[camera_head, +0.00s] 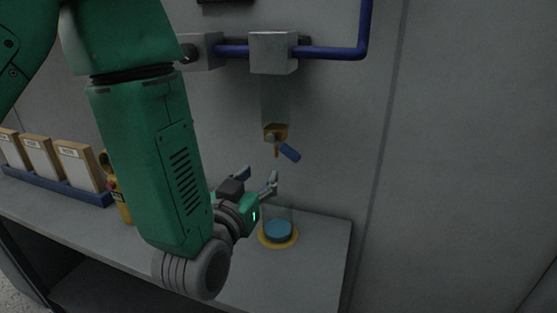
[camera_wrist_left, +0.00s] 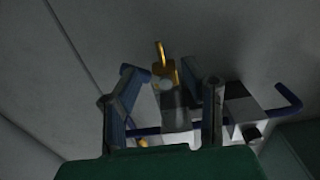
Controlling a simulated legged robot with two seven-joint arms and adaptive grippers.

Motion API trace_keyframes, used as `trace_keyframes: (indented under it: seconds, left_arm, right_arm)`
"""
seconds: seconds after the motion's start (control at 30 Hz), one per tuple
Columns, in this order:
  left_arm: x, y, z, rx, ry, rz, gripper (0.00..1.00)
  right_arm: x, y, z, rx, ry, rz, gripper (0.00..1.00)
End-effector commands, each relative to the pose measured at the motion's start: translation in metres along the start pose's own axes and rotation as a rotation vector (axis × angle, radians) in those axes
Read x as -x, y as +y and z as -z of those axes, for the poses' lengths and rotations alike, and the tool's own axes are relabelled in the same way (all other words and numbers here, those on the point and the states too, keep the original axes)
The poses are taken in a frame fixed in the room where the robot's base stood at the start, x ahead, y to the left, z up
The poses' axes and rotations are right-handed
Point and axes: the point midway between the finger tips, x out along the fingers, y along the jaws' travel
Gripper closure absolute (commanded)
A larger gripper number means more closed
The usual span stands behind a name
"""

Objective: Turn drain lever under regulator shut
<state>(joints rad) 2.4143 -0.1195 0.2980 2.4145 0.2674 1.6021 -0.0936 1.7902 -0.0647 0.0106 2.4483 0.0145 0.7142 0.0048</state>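The drain valve (camera_head: 276,132) is a brass fitting under the grey regulator body (camera_head: 275,100) on the wall. In the left wrist view the brass valve (camera_wrist_left: 163,72) shows between the spread fingers of my left gripper (camera_wrist_left: 175,77), farther off. I cannot clearly make out the lever there. My right gripper is not in view.
A glass with blue liquid (camera_head: 278,231) stands on a yellow ring on the bench (camera_head: 318,262), beneath the valve. A blue pipe (camera_head: 335,53) and grey block (camera_head: 273,53) run above. Boxes in a blue tray (camera_head: 60,186) and a yellow object (camera_head: 122,207) stand left.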

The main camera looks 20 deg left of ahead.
Motion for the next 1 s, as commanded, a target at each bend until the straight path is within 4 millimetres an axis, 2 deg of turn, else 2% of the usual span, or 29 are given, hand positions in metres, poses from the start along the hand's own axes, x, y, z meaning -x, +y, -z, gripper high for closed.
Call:
trace_keyframes:
  seconds: [0.1, 0.3, 0.37, 0.4, 0.47, 0.57, 0.67, 0.87, 1.0]
  left_arm:
    - [0.004, -0.003, 0.000, 0.003, 0.000, 0.001, 0.62]
    - [0.004, 0.003, 0.001, -0.003, 0.001, 0.000, 0.62]
    - [0.004, 0.004, 0.001, 0.000, 0.001, -0.001, 0.83]
    - [0.004, 0.006, 0.000, 0.014, 0.004, -0.005, 0.97]
    - [0.002, 0.007, -0.003, 0.063, 0.014, -0.016, 1.00]
    - [-0.004, 0.009, -0.011, 0.244, 0.044, -0.062, 1.00]
    - [-0.011, 0.009, -0.020, 0.533, 0.083, -0.146, 1.00]
    - [-0.018, 0.005, -0.035, 1.178, 0.102, -0.380, 1.00]
    - [-0.016, -0.001, -0.045, 1.608, 0.047, -0.574, 1.00]
  right_arm:
    - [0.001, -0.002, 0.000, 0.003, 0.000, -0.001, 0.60]
    - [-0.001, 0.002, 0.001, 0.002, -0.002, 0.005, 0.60]
    - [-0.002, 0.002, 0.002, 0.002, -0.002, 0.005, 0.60]
    - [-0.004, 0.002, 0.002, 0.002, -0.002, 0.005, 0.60]
    - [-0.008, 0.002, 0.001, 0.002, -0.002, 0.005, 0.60]
    - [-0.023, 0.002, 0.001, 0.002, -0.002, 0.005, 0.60]
    - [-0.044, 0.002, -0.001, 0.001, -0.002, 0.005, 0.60]
    - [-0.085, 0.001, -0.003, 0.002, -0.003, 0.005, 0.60]
    - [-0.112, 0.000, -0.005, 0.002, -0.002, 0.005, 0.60]
